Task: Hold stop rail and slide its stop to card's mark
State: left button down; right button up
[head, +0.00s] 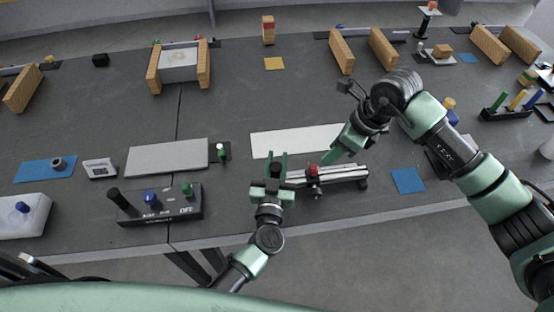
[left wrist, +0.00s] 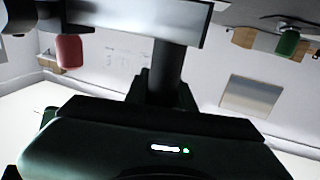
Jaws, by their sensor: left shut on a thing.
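The stop rail (head: 340,174) is a silver bar on dark supports near the table's front edge. Its red stop (head: 313,169) sits toward the left part of the bar. My left gripper (head: 272,180) is at the rail's left end; in the left wrist view it is shut on a dark post below the silver rail (left wrist: 185,20). The red stop also shows there (left wrist: 69,51). My right gripper (head: 328,158) is just above and right of the red stop; its jaw gap cannot be made out. A white card (head: 285,141) lies behind the rail; no mark is readable on it.
A blue square (head: 408,181) lies right of the rail. A dark control box (head: 165,207) with knobs and a grey plate (head: 166,158) are at left. Wooden blocks (head: 341,51) stand farther back. The table between card and blocks is mostly clear.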

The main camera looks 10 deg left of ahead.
aim_at(314, 167)
dwell(0.3)
jog(key=shift+o, duration=0.8)
jog(key=a+f+m+h, duration=0.1)
jog(key=f+m, duration=0.2)
jog(key=m, duration=0.1)
jog(key=a+f+m+h, duration=0.1)
jog(key=f+m, duration=0.3)
jog(key=m, duration=0.1)
jog(key=w+a+f+m+g+h, duration=0.1)
jog(key=a+f+m, duration=0.1)
jog(key=f+m, duration=0.1)
jog(key=shift+f+m+h, duration=0.15)
jog(key=shift+m+h, duration=0.25)
jog(key=shift+m, duration=0.5)
grip_shut()
dwell(0.5)
